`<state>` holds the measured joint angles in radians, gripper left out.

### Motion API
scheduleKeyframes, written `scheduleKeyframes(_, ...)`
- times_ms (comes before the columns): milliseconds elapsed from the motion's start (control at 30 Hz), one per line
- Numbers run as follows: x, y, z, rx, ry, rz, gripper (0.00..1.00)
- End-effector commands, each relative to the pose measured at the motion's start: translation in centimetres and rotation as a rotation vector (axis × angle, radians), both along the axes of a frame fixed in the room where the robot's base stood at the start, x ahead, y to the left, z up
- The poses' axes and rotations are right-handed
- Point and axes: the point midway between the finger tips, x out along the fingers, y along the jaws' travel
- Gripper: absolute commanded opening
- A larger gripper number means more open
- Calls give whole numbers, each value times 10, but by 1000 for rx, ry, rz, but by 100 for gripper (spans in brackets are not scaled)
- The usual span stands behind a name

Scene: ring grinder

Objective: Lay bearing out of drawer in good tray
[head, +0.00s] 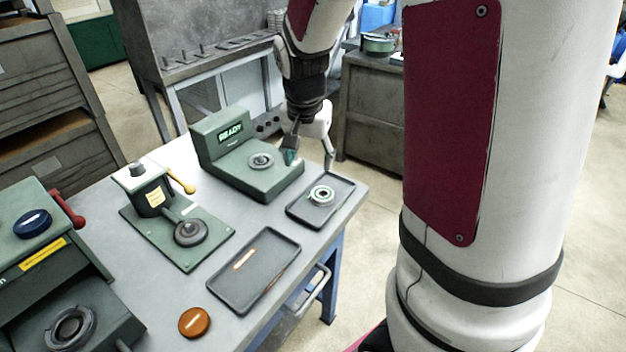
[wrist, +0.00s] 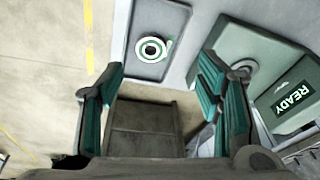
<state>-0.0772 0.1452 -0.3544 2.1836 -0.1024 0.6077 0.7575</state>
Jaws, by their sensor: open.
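A pale ring-shaped bearing with a green ring (head: 322,195) lies flat in the small dark tray (head: 336,213) at the table's right corner. The wrist view also shows the bearing (wrist: 151,49) inside the tray (wrist: 129,69). My gripper (head: 291,156) is open and empty, above the right end of the green READY machine (head: 235,165). In the wrist view its teal-padded fingers (wrist: 163,78) are spread wide, with the tray beyond them. A drawer with a pale handle (head: 318,285) shows at the table's front edge; its inside is mostly hidden.
A larger dark tray (head: 254,303) with an orange label lies nearer the front, beside an orange disc (head: 194,322). A lever device (head: 165,210) and a green machine (head: 65,310) stand at left. A grey ring (head: 261,161) sits on the READY machine.

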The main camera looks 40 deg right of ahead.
Motion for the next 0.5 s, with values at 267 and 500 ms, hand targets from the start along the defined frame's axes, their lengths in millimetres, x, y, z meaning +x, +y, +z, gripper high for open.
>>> scheduleKeyframes(267,-66,63,75,26,-77,363,59)
scheduleKeyframes(500,-135,103,112,-38,-132,676,59)
